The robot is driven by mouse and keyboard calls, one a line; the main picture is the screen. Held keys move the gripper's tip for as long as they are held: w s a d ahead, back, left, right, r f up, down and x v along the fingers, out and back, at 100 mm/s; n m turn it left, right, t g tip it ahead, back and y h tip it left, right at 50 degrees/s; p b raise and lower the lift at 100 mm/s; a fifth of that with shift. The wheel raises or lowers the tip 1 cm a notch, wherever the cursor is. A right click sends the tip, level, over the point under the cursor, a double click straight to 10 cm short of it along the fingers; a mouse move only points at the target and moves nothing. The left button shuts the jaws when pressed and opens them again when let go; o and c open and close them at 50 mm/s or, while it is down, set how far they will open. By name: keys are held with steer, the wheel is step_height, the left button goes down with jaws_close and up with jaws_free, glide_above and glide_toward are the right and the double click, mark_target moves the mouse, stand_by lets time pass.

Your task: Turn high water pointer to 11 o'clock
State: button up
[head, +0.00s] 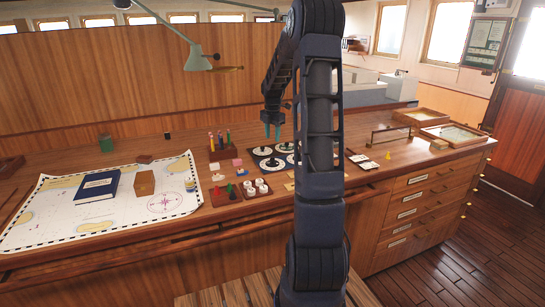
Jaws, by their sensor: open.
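A dark board (277,156) with several white round dials lies on the wooden chart table, partly hidden behind my arm. A dark pointer or knob stands on the dials that show. The labels are too small to read, so I cannot tell which one is the high water pointer or what hour it points to. My gripper (272,133) has two teal fingertips pointing down, apart and empty. It hangs over or just behind the back part of the dial board. I cannot tell its exact height or whether it touches anything.
A pen holder (220,151) and small trays with pegs (227,193) and white pieces (257,188) sit left of the board. A chart (120,219) with a blue book (98,186) lies further left. A framed stand (391,135) and yellow piece (388,155) are right.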

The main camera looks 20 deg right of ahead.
mark_target(272, 161)
step_height(272, 161, down, 11)
steer(key=shift+w, duration=0.1)
stand_by(0.5)
steer(key=shift+c, duration=0.4)
jaws_close()
steer(key=shift+m, duration=0.3)
